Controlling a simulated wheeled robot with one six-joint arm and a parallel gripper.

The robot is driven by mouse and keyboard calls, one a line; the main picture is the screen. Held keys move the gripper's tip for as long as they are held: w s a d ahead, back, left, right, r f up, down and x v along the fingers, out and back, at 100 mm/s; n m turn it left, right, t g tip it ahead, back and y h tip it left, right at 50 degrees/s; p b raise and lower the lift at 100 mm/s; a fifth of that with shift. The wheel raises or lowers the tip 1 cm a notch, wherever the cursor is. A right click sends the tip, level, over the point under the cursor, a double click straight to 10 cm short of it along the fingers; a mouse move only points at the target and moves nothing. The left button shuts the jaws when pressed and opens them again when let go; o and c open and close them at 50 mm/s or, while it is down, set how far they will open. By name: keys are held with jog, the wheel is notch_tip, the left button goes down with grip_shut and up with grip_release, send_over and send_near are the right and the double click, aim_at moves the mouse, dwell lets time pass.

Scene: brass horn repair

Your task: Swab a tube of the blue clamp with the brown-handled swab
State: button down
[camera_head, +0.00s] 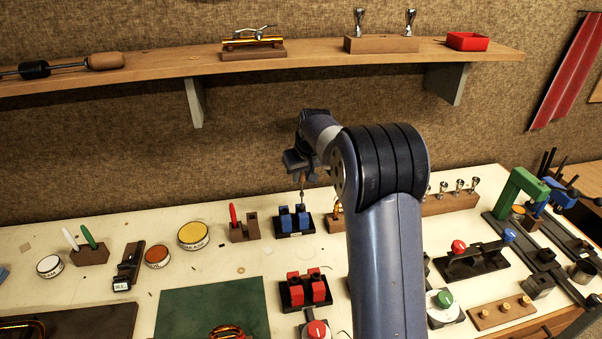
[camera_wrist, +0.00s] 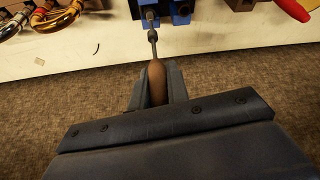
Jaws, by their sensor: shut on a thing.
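The brown-handled swab (camera_wrist: 156,80) is between the jaws of my gripper (camera_wrist: 157,92), which is shut on its handle. In the head view my gripper (camera_head: 302,168) hangs above the blue clamp (camera_head: 294,222), swab rod pointing down. The blue clamp has two blue blocks on a dark base near the back of the bench. In the wrist view the blue clamp (camera_wrist: 181,11) is at the top edge, and the rod's far end reaches a small grey piece there. I cannot tell whether the tip is inside a tube or just at its mouth.
Left of the blue clamp stands a wooden holder (camera_head: 244,232) with a red handle. A red clamp (camera_head: 305,290) is nearer the front. A wooden block (camera_head: 450,203) with mouthpieces stands to the right. A shelf (camera_head: 150,72) overhangs the back wall.

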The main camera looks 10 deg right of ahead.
jog(key=shift+f+b, duration=1.05)
jog(key=shift+f, duration=0.75)
jog(key=shift+r, duration=0.2)
jog(key=shift+r+p, duration=1.55)
jog(key=shift+r, duration=0.3)
jog(key=shift+f, duration=0.1)
jog(key=shift+f+b, duration=1.35)
jog(key=shift+f, duration=0.6)
jog(key=shift+r, duration=0.15)
jog(key=shift+r+p, duration=1.55)
jog(key=shift+r, duration=0.4)
